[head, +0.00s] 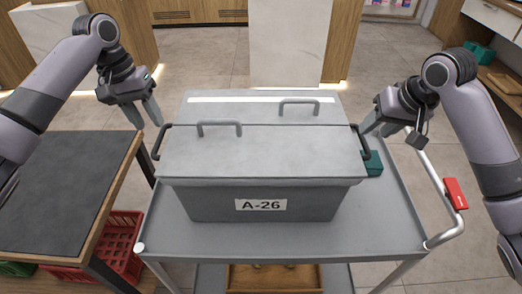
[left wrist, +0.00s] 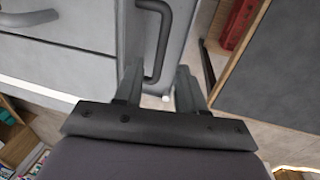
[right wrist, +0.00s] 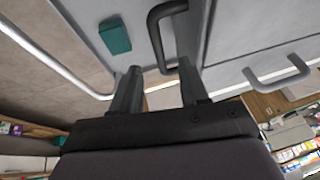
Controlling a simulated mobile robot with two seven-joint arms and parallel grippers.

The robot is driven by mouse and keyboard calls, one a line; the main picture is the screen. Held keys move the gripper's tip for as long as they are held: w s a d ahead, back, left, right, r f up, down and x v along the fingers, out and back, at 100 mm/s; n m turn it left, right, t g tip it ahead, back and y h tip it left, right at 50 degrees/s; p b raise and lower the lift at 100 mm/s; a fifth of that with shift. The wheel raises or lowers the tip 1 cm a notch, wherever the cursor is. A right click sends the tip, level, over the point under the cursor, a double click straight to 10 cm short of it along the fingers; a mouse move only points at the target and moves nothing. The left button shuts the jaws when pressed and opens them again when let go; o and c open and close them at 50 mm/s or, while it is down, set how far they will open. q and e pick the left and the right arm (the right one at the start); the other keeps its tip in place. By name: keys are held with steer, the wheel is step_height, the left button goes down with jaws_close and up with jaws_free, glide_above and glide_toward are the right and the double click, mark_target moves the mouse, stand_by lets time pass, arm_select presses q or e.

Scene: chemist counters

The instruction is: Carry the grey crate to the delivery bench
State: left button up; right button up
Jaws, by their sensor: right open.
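The grey crate (head: 265,150), labelled A-26 with a closed two-part lid, sits on the grey cart (head: 290,240). Dark loop handles stick out at its left side (head: 160,141) and right side (head: 361,142). My left gripper (head: 147,121) is open beside the left handle. In the left wrist view this handle (left wrist: 162,45) lies between the spread fingers. My right gripper (head: 376,129) is open at the right handle. In the right wrist view that handle (right wrist: 157,35) shows between the parted fingers. I cannot tell which surface is the delivery bench.
A teal box (head: 373,164) lies on the cart right of the crate. The cart's push rail carries a red tag (head: 455,193). A dark-topped bench (head: 60,190) stands close on the left, with a red basket (head: 124,245) below. Open floor lies behind the cart.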

mark_target(160, 136)
arm_select(q)
steer(key=shift+d+f, duration=0.2)
steer(key=shift+f, duration=1)
steer(key=shift+d+f, duration=0.25)
steer(key=shift+f, duration=0.9)
steer(key=shift+d+f, duration=0.2)
steer(key=shift+f, duration=1)
arm_select(e)
steer(key=shift+x, duration=3.65)
arm_select(q)
jaws_close()
arm_select(e)
jaws_close()
arm_select(q)
steer(key=shift+r, duration=0.1)
steer(key=shift+w+r, duration=0.2)
arm_select(e)
steer(key=shift+w+r, duration=0.2)
steer(key=shift+r, duration=0.1)
